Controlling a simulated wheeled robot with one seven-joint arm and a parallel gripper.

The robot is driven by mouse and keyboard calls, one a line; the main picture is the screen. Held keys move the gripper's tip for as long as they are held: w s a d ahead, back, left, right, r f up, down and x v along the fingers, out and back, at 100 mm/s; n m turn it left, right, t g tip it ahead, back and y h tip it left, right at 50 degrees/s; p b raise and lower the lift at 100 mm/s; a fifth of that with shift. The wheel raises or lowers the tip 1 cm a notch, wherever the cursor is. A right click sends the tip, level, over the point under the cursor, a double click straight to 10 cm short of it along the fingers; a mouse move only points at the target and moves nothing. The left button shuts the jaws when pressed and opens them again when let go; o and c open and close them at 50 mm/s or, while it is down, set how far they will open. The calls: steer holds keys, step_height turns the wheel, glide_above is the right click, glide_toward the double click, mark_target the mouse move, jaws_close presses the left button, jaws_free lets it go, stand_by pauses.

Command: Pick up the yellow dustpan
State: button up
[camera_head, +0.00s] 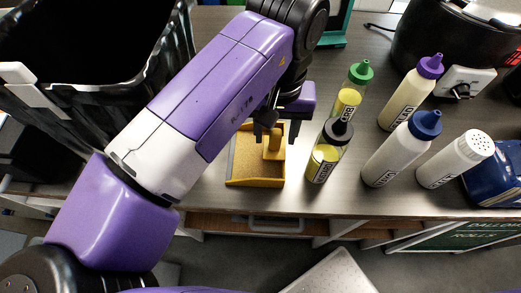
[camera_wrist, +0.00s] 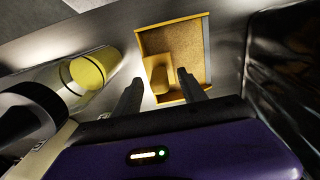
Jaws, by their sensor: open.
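The yellow dustpan (camera_head: 255,171) lies on the counter in the head view, near the front edge. It has a flat pan with raised walls and a yellow handle (camera_head: 273,143) that stands up at its back. My gripper (camera_head: 268,131) is open above the handle end, and my arm hides part of the dustpan's back. In the wrist view the dustpan (camera_wrist: 187,45) shows ahead, with its handle (camera_wrist: 160,76) between and beyond the two open fingertips (camera_wrist: 160,88). I cannot tell whether the fingers touch the handle.
A black-capped bottle (camera_head: 325,158) and a green-capped bottle (camera_head: 352,88) stand close on the right. Purple-capped (camera_head: 408,95), blue-capped (camera_head: 400,150) and white (camera_head: 455,160) bottles stand further right. A black bin (camera_head: 100,75) is at the left. The counter's front edge (camera_head: 345,213) is near.

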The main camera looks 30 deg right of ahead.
jaws_close()
stand_by(1.4)
